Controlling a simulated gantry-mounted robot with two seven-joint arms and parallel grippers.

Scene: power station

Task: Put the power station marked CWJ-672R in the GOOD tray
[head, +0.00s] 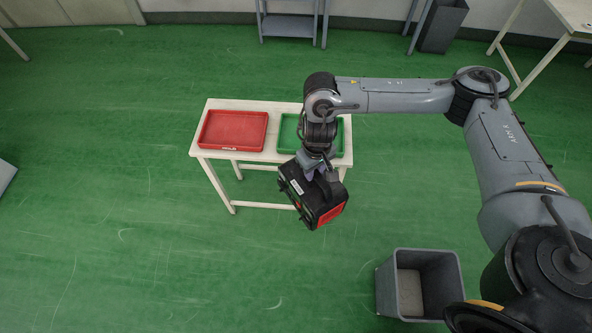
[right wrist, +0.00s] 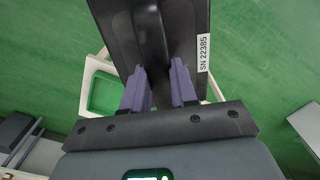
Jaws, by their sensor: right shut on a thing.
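The power station (head: 322,207) is a black case with a red panel. It hangs in the air in front of the white table. My right gripper (head: 317,172) is shut on its handle. In the right wrist view, the purple fingers (right wrist: 160,88) close around the handle of the power station (right wrist: 125,42), and a label reads SN 22385. The marking CWJ-672R cannot be read. A green tray (head: 288,133) lies on the table's right half, partly behind my right arm. A red tray (head: 233,132) lies on its left half. Both look empty where visible. My left gripper is out of view.
The white table (head: 272,157) stands on open green floor. A grey bin (head: 390,290) stands at the lower right. A grey shelf (head: 288,25), a dark bin (head: 443,25) and another table (head: 575,15) are at the back.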

